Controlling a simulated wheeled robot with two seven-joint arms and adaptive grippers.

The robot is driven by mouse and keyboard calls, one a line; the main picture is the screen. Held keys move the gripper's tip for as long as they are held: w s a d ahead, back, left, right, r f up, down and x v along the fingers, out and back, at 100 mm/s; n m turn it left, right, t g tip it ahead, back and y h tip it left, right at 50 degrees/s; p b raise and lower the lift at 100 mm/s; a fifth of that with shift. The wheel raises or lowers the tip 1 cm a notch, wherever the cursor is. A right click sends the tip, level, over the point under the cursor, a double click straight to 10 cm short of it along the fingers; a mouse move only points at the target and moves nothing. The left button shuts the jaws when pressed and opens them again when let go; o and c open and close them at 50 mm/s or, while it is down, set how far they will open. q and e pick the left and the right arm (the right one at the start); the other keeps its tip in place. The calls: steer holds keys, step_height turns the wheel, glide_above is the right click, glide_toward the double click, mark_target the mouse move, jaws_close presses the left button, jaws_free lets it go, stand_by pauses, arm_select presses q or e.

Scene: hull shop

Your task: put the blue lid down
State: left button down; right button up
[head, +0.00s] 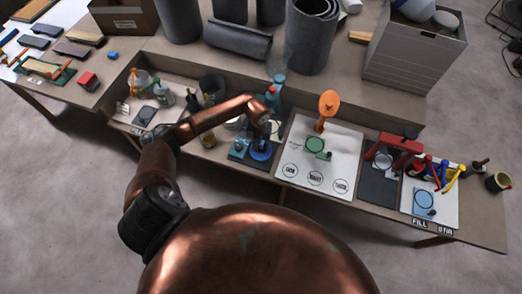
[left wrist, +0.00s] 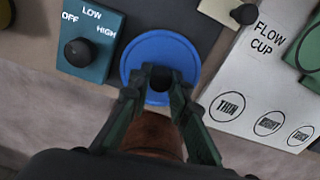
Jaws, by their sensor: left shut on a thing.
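The blue lid (head: 261,153) is a round disc with a dark knob, low over the front of the bench. In the left wrist view the blue lid (left wrist: 140,48) lies under my fingers, its face towards the camera. My left gripper (head: 259,138) is shut on its knob; the fingertips (left wrist: 159,80) close around the knob from both sides. Dark surface shows around the lid. I cannot tell whether the lid touches what is beneath it. My right gripper is not in view.
A teal control box (left wrist: 90,42) marked OFF, LOW, HIGH stands close left of the lid. A white flow cup board (head: 316,165) lies to the right, with an orange paddle-shaped thing (head: 328,102) upright at its back. Bottles and cups crowd the bench behind and left.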

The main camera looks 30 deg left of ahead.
mark_target(261, 150)
arm_select(q)
step_height(261, 150, down, 3)
steer(key=shift+w+f+b, duration=0.15)
steer(key=shift+f+b, duration=0.05)
steer(key=shift+b, duration=0.1)
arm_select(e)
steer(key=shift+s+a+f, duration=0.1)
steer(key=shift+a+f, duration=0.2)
arm_select(q)
steer(key=shift+f, duration=0.15)
steer(key=c, duration=1.8)
jaws_free()
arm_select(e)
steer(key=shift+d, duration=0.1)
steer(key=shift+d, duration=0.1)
